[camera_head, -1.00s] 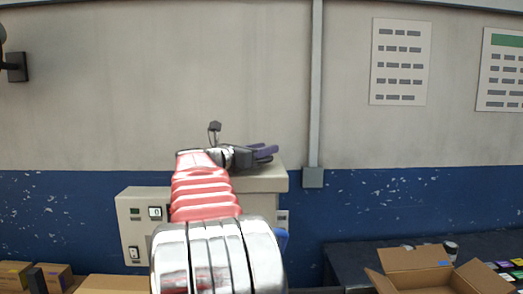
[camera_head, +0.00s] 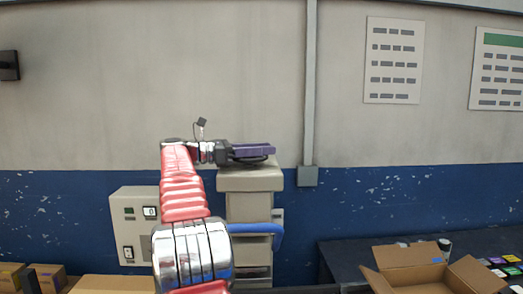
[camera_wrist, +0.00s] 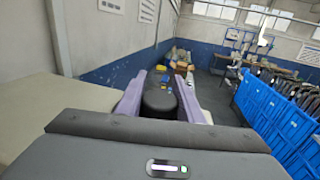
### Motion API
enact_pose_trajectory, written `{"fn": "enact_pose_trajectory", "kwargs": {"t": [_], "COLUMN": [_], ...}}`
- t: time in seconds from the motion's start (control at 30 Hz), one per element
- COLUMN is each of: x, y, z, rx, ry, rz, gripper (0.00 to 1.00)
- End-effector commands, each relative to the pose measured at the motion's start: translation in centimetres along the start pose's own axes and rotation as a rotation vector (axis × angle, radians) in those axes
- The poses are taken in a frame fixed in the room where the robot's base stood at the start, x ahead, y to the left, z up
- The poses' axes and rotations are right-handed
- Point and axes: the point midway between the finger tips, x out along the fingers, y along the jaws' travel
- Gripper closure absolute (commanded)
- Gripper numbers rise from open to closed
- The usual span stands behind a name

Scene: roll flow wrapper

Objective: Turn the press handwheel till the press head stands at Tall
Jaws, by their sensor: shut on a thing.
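The press (camera_head: 250,183) is a beige column with a flat top, standing against the wall in the head view. The dark handwheel (camera_head: 247,161) lies on its top, partly hidden by my gripper (camera_head: 268,150). My gripper has purple fingers and reaches in from the left, level over the press top. In the wrist view a black round grip (camera_wrist: 160,98) of the handwheel sits between the two purple fingers, which are shut on it. The press head and a Tall mark cannot be made out.
A blue bar (camera_head: 262,231) juts from the front of the press. A beige control box (camera_head: 133,222) stands left of it. An open carton (camera_head: 415,256) is on the dark bench at right. In the wrist view blue panels (camera_wrist: 290,118) stand at right.

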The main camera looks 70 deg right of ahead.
Motion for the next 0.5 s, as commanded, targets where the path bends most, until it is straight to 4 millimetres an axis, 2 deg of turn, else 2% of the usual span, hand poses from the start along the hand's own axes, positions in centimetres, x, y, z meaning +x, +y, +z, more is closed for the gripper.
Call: {"fn": "enact_pose_trajectory", "kwargs": {"t": [0.5], "x": [0.06], "y": [-0.45], "z": [0.10], "rx": [0.002], "ry": [-0.003], "rz": [-0.127], "gripper": [0.89]}}
